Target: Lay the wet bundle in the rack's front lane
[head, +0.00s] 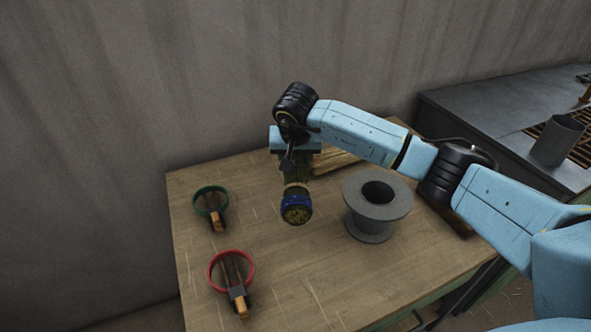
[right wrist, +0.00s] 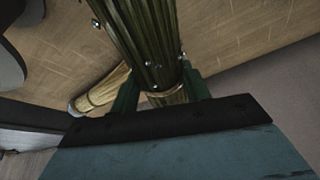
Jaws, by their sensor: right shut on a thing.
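My right gripper (head: 296,182) is shut on a green-brown straw bundle (head: 297,212) with a blue band near its end. It holds the bundle over the table, with the cut end facing the head camera. In the right wrist view the bundle (right wrist: 145,35) runs between the green fingers and carries small bright spots like drops. A paler bundle (right wrist: 103,92) lies beyond it; straw (head: 338,160) also shows behind my arm in the head view. I cannot clearly make out the rack or its front lane. My left gripper is not in view.
A grey spool (head: 375,224) stands right of the held bundle on the wooden table (head: 290,275). Tools with a green ring (head: 210,191) and a red ring (head: 215,271) lie at the left. A metal bench (head: 470,90) with a grey cup (head: 557,142) is at right.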

